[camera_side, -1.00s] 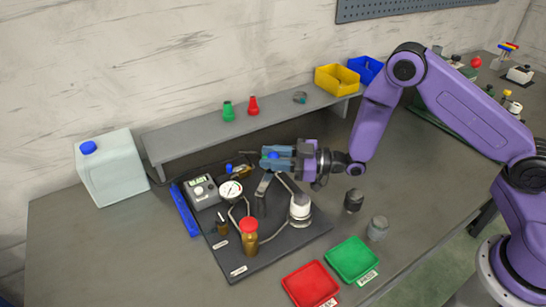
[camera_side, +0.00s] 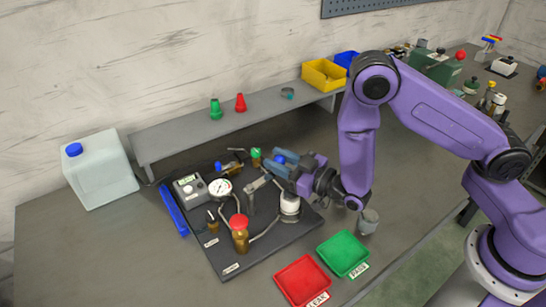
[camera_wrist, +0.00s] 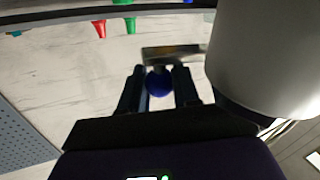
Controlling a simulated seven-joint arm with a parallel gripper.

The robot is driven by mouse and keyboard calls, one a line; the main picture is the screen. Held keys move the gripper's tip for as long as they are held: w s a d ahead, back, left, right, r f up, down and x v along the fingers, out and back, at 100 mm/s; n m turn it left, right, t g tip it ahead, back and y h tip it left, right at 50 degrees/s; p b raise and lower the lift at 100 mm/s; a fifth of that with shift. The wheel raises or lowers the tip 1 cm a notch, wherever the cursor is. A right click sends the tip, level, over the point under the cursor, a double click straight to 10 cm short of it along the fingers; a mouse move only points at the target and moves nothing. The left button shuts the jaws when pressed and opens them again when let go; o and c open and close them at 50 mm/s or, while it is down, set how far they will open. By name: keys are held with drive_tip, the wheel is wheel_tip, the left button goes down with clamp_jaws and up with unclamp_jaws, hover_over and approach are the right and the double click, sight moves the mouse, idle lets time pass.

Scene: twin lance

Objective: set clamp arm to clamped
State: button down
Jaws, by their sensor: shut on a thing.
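The clamp arm (camera_side: 258,183) is a grey metal lever on the dark fixture plate (camera_side: 243,262). It slants up to the right from its post towards a blue ball knob (camera_side: 280,160). My gripper (camera_side: 279,164) is shut on this knob, above and beside the white-topped cylinder (camera_side: 290,203). In the wrist view the knob (camera_wrist: 159,83) sits between my two fingers (camera_wrist: 160,88), with the grey bar (camera_wrist: 172,52) just beyond it. My fingers hide part of the bar's end in the side view.
A gauge (camera_side: 220,188), a red-capped brass valve (camera_side: 239,232) and a green-topped fitting (camera_side: 256,154) stand close on the plate. Red (camera_side: 303,282) and green (camera_side: 343,253) trays lie in front. A grey shelf (camera_side: 225,130) runs behind. A grey cylinder (camera_side: 368,221) stands right.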

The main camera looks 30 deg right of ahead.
sight(291, 194)
drive_tip(key=shift+s+a+m+h, duration=0.3)
drive_tip(key=shift+s+m+h, duration=1.1)
drive_tip(key=shift+h, duration=0.95)
drive_tip(key=shift+s+a+m+h, duration=0.25)
drive_tip(key=shift+s+m+h, duration=0.7)
drive_tip(key=shift+m+h, duration=1.1)
drive_tip(key=shift+s+a+m+h, duration=0.3)
drive_tip(key=shift+s+m+h, duration=0.95)
drive_tip(key=shift+h, duration=1.35)
drive_tip(key=shift+g, duration=0.3)
drive_tip(key=c, duration=0.9)
unclamp_jaws()
drive_tip(key=shift+o, duration=0.2)
drive_tip(key=v, duration=1.7)
drive_tip(key=shift+s+a, duration=0.15)
drive_tip(key=shift+a, duration=0.05)
drive_tip(key=shift+f, duration=0.1)
